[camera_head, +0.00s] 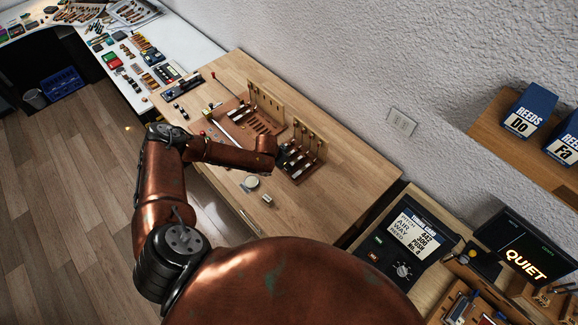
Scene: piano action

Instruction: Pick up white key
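A long, slim white piece (226,133), which looks like the white key, lies at a slant by the left end of a brown slotted wooden rack (238,117) on the wooden workbench (345,190). Small white pieces (299,165) also sit in a second wooden rack (311,143) to its right; I cannot tell what they are. My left arm bends at the elbow, and its copper forearm reaches right across the bench in front of the racks. The forearm ends near the second rack. My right arm and gripper do not show.
A round pale disc (250,183) and a small pale block (267,199) lie near the bench's front edge. A dark tray (183,87) is at the bench's far left end. A device with a screen (412,236) stands to the right. The bench's right part is clear.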

